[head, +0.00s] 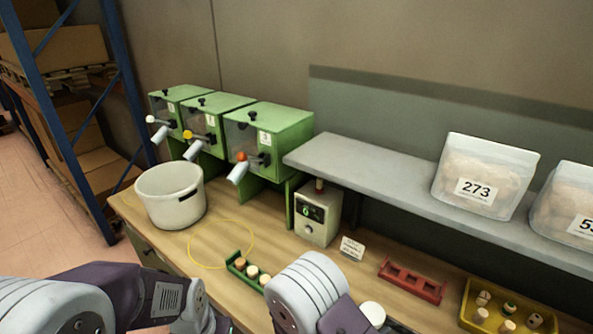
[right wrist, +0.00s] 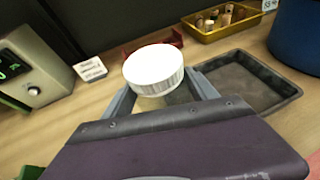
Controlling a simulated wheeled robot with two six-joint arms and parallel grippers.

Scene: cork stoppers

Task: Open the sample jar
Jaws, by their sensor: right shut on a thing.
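The sample jar shows in the right wrist view as a round white ridged lid (right wrist: 153,68) on top, with a small tan part of the jar body (right wrist: 150,103) below it. My right gripper (right wrist: 163,92) is shut on the jar, with one finger on each side below the lid. The lid looks seated on the jar. In the head view the white lid (head: 373,313) shows at the bottom, right of my right forearm. My left arm comes in at the lower left, and its gripper is out of view.
A green rack (head: 247,271) with corks, a red rack (head: 412,281) and a yellow tray (head: 505,318) of corks stand on the bench. A dark empty tray (right wrist: 250,82) lies right of the jar.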

